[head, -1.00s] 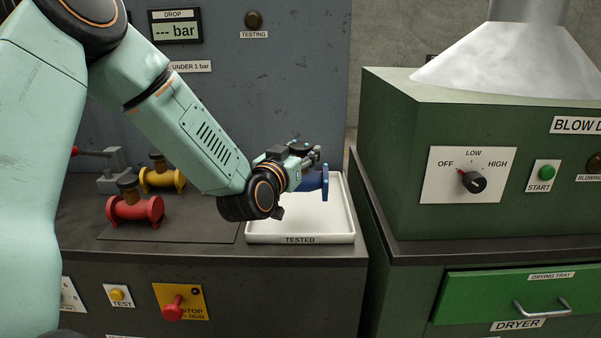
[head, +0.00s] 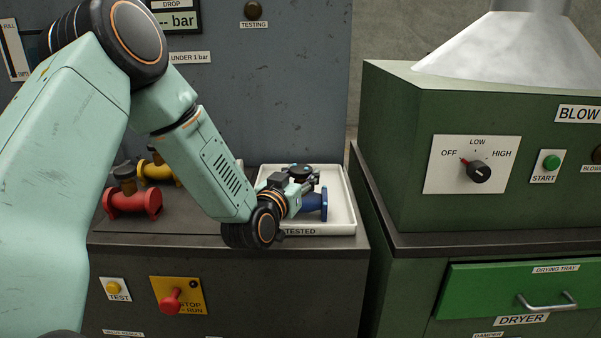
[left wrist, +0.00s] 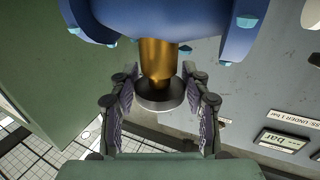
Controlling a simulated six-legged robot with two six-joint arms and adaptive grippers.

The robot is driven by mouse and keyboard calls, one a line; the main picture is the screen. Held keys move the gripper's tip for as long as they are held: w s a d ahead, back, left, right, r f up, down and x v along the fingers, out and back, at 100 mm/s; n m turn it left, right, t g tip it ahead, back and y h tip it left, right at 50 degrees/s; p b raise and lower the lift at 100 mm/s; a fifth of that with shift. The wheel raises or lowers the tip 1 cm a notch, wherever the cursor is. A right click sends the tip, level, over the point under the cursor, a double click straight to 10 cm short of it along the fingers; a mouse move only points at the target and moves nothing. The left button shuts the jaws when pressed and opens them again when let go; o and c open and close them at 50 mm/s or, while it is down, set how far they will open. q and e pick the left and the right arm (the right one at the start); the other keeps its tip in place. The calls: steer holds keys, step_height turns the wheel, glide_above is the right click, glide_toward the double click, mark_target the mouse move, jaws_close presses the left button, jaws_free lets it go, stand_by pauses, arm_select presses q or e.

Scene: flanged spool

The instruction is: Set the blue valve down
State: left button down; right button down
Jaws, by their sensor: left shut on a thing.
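The blue valve (head: 316,206) is at the white tray labelled TESTED, inside its rim (head: 347,222) in the head view. My left gripper (head: 304,179) is shut on the valve's top end and partly hides it. In the left wrist view, the blue body (left wrist: 170,18), brass stem and dark round cap show, with the cap between the fingers of the gripper (left wrist: 160,97). The valve looks about upright. I cannot tell whether its underside touches the tray floor. My right gripper is not in view.
A red valve (head: 133,203) and a yellow valve (head: 157,172) stand on the bench left of the tray, behind my left arm. The green dryer (head: 400,165) stands to the right across a narrow gap. The grey panel (head: 275,100) rises behind the tray.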

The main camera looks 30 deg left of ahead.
arm_select(q)
steer(key=shift+r, duration=0.1)
steer(key=c, duration=0.6)
jaws_free()
steer(key=shift+c, duration=0.2)
steer(key=shift+s, duration=0.1)
steer(key=s+d+p, duration=0.2)
steer(key=s+p, duration=0.1)
steer(key=s, duration=0.9)
steer(key=s+d+f+m+g+h, duration=0.15)
steer(key=s+d+f+g, duration=0.25)
steer(key=f, duration=0.5)
steer(key=s+d+f+m+g+h, duration=0.1)
steer(key=s+d+f+g+h, duration=0.2)
steer(key=f, duration=0.5)
steer(key=s+d+f+g, duration=0.1)
steer(key=s+f+g, duration=0.2)
steer(key=s, duration=0.5)
steer(key=s+d+f+g+y, duration=0.1)
steer(key=s+d+f+g, duration=0.1)
steer(key=s+f+g, duration=0.2)
steer(key=s+d+f+g, duration=0.1)
steer(key=s+f+g, duration=0.2)
steer(key=s+f, duration=0.4)
steer(key=s+n, duration=0.1)
steer(key=s, duration=0.3)
steer(key=shift+s+d+g+y, duration=0.2)
steer(key=shift+s+g+y, duration=0.1)
steer(key=shift+s+y, duration=0.1)
